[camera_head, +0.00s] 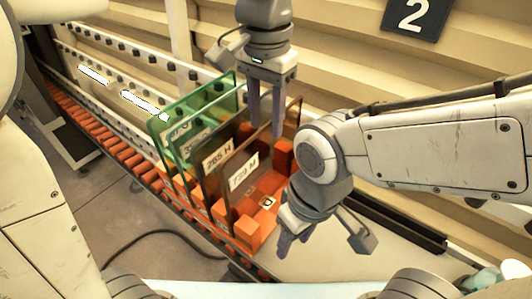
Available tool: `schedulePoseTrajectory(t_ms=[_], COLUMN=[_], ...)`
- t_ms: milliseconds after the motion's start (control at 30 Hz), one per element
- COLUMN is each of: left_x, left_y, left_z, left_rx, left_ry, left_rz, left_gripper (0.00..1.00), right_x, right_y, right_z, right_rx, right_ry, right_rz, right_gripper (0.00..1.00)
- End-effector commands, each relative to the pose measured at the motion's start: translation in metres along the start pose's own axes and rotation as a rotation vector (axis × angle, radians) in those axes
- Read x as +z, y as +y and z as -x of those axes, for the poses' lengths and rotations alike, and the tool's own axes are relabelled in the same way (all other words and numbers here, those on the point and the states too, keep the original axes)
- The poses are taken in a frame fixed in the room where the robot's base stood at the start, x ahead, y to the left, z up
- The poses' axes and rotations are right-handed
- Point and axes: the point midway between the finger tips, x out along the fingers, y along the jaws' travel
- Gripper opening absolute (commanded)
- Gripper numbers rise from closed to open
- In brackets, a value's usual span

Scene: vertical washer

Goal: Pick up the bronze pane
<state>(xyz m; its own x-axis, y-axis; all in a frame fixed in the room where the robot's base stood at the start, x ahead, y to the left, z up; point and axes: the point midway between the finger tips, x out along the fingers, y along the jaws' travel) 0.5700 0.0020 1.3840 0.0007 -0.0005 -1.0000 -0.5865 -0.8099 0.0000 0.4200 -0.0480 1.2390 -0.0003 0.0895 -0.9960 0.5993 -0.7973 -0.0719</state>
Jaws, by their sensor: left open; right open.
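A brown, see-through bronze pane (244,172) with a white label reading 729 M stands upright in an orange rack (245,232). Just left of it stands a darker pane (217,158) labelled 265 H. My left gripper (266,132) points down from above, open. Its two fingers show in front of or around the top of the brown panes; I cannot tell whether they touch. My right gripper (290,243) is low at the right of the rack, open and empty as far as I see, partly hidden by its own wrist.
Green panes (180,132) with labels stand left of the brown ones. An orange roller conveyor (110,150) with a white perforated side rail (125,97) runs to the upper left. A black cable (165,235) lies on the floor. A dark sign with a 2 (416,15) hangs on the wall.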

Motion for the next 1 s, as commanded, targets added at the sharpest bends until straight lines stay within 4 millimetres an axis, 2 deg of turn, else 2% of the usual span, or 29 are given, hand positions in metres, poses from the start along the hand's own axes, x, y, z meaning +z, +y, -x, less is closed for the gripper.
schedulePoseTrajectory(t_ms=[200,333,633,733,767,1000], left_x=[0.006,0.005,0.005,0.005,0.005,0.005], left_y=[0.006,0.006,0.005,0.005,0.005,0.005], left_z=[-0.024,-0.042,-0.048,-0.048,-0.047,-0.047], left_rx=[0.0,0.0,0.0,0.0,0.0,0.0], left_ry=[-0.006,-0.005,-0.001,-0.001,-0.001,-0.001], left_rz=[-0.003,-0.002,-0.002,-0.001,-0.001,-0.001], left_gripper=[0.42,0.42,0.42,0.04,0.0,0.0], right_x=[-0.001,-0.001,-0.001,-0.001,-0.001,-0.001], right_y=[-0.001,-0.001,-0.001,-0.001,-0.001,-0.001], right_z=[0.016,0.019,0.018,0.018,0.018,0.018], right_rx=[0.0,0.0,0.0,0.0,0.0,0.0], right_ry=[0.0,0.0,0.0,0.0,0.0,0.0], right_rz=[0.002,0.002,0.002,0.002,0.002,0.002], right_gripper=[0.5,0.5,0.5,0.5,0.5,0.5])
